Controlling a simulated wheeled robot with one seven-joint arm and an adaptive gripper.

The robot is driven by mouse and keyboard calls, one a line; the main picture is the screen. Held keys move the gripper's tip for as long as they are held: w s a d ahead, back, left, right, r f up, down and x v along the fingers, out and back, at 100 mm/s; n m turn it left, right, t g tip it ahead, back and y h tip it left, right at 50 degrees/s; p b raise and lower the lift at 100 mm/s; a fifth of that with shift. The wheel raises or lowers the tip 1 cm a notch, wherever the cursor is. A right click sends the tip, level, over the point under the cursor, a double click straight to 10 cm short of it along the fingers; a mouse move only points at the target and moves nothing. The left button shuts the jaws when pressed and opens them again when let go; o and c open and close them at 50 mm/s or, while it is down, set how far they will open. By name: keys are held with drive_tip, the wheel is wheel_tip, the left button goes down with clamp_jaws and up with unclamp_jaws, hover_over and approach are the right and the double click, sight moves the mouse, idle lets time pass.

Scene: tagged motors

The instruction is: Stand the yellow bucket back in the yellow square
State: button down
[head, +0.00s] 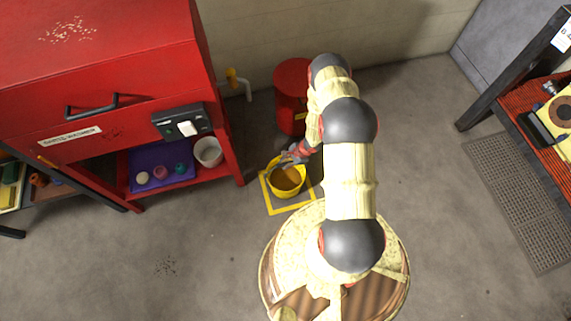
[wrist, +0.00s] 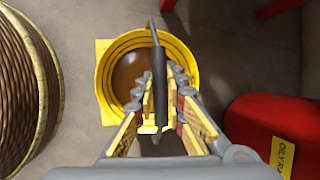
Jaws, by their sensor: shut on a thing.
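The yellow bucket (head: 287,180) stands upright on the floor with brown contents inside. In the head view it is within the yellow square (head: 272,207) marked on the floor, toward its upper part. In the wrist view the bucket (wrist: 108,80) is seen from above, with a piece of yellow marking showing at its left. My gripper (head: 293,155) is at the bucket's upper right rim. In the wrist view my gripper (wrist: 159,92) is shut on the bucket's dark handle grip (wrist: 158,62). The bucket's base is hidden, so I cannot tell whether it touches the floor.
A red oily-waste bin (head: 290,88) stands close behind my gripper. A red parts washer (head: 110,90) is at the left, with a white bucket (head: 208,151) and a purple tray (head: 160,168) on its lower shelf. A floor grate (head: 515,190) lies right. Floor at lower left is clear.

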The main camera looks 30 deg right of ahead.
drive_tip(key=shift+w+r, duration=0.1)
drive_tip(key=shift+w, duration=0.05)
drive_tip(key=c, duration=1.7)
unclamp_jaws()
drive_tip(key=shift+c, duration=0.2)
drive_tip(key=shift+s, duration=0.3)
drive_tip(key=shift+d+r, duration=0.15)
drive_tip(key=shift+r, duration=0.2)
drive_tip(key=v, duration=1.1)
drive_tip(key=shift+w+r, duration=0.1)
